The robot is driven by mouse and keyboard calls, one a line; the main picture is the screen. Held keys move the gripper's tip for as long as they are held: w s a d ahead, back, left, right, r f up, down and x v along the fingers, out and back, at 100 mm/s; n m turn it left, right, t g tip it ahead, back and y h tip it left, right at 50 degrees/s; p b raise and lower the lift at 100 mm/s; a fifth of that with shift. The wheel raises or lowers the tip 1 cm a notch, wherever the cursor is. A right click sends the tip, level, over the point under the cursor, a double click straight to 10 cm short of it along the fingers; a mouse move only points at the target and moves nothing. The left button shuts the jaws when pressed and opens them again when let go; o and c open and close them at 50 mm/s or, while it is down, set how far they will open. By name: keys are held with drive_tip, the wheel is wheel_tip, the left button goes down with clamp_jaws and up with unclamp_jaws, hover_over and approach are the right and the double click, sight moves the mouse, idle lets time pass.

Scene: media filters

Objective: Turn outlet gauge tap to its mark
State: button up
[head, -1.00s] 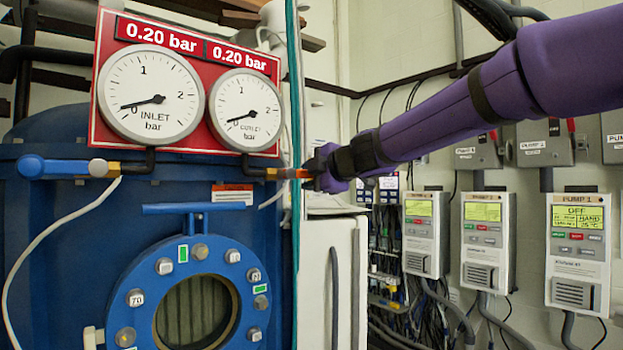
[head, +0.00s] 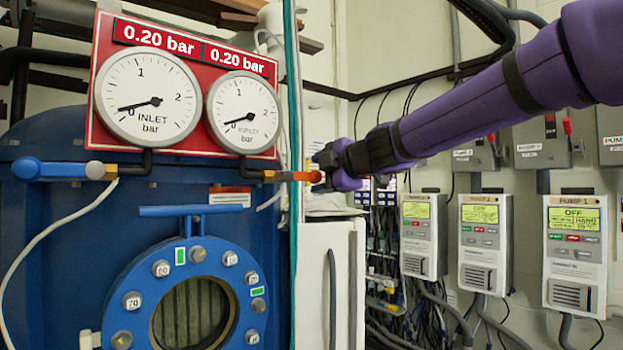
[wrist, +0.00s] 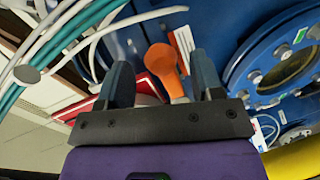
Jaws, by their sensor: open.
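The outlet gauge (head: 245,113) is the right-hand dial on the red panel; its needle points near 0. Its tap has an orange handle (head: 300,176) that lies level, pointing right, below the gauge. In the wrist view the orange handle (wrist: 163,62) shows ahead, between the two fingers. My gripper (wrist: 163,85) is open, with a finger on each side of the handle and no clear contact. In the head view my gripper (head: 326,172) is just right of the handle's end. I cannot make out the mark for the tap.
The inlet gauge (head: 147,97) and its blue tap handle (head: 42,169) are to the left. A teal vertical pipe (head: 293,90) passes behind the orange handle. White and teal hoses (wrist: 60,45) run close to the left finger. A blue filter vessel (head: 60,250) stands below.

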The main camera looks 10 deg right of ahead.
drive_tip(key=v, duration=0.6)
drive_tip(key=shift+s+d, duration=0.15)
drive_tip(key=shift+s, duration=0.05)
drive_tip(key=s+d+f+m+h, duration=0.4)
drive_tip(key=s+d+m+h, duration=0.15)
drive_tip(key=d+m, duration=0.3)
drive_tip(key=s+d+f+m+h, duration=0.45)
drive_tip(key=s+d+m, duration=0.2)
drive_tip(key=d, duration=0.25)
drive_tip(key=s+f+m+g+y, duration=0.1)
drive_tip(key=s+f+m+g, duration=0.6)
drive_tip(key=s+f, duration=0.9)
drive_tip(key=shift+s+d+f+m+g, duration=0.15)
drive_tip(key=shift+s+f+m+g, duration=0.25)
drive_tip(key=shift+s, duration=0.75)
